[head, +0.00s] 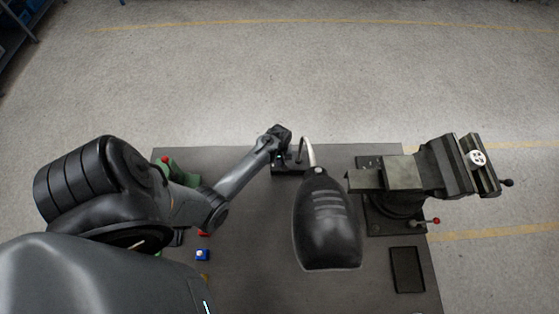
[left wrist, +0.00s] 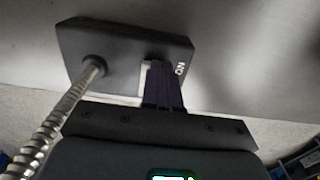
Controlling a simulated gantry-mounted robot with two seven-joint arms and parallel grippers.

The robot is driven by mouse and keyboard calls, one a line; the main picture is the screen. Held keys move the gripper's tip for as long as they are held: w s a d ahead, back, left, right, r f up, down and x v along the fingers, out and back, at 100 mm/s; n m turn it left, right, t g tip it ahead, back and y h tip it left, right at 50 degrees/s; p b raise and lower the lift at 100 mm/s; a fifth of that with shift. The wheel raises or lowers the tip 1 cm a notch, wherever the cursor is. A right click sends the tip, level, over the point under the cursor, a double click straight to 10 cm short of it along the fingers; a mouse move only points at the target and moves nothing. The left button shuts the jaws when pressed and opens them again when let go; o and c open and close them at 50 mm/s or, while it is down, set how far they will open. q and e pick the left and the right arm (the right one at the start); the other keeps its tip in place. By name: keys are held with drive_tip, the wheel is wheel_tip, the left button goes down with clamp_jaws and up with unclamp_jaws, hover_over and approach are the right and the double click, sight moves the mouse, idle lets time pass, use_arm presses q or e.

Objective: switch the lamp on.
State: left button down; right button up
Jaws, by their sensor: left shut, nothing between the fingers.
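The lamp's black shade (head: 328,225) hangs over the middle of the table, seen from above; I cannot tell whether it is lit. Its metal gooseneck (head: 307,153) rises from the dark base (head: 287,170) at the table's far edge. In the left wrist view the base (left wrist: 95,40) has the gooseneck (left wrist: 58,118) at left and white "ON" lettering at right. My left gripper (left wrist: 162,68) is shut and empty, its fingertips over the base beside the lettering. They largely hide the switch area; I cannot tell whether they touch it. My right gripper is out of view.
The grey table (head: 255,240) carries a large dark vise-like machine (head: 405,172) at right and a black tray (head: 407,270) in front of it.

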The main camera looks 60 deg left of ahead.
use_arm(q)
drive_tip(key=shift+f, duration=0.15)
idle(0.3)
drive_tip(key=shift+w+a+r+p, duration=0.3)
drive_tip(key=shift+a+r, duration=0.1)
drive_tip(key=shift+a, duration=0.25)
drive_tip(key=shift+d+r+p, duration=0.1)
drive_tip(key=shift+r+p, duration=0.35)
drive_tip(key=shift+p, duration=0.05)
drive_tip(key=r+p, duration=0.4)
drive_tip(key=shift+s+d, duration=0.15)
drive_tip(key=shift+d, duration=0.05)
wheel_tip(320, 180, up, 9)
drive_tip(key=d, duration=0.1)
drive_tip(key=shift+s+d, duration=0.15)
drive_tip(key=shift+s, duration=0.15)
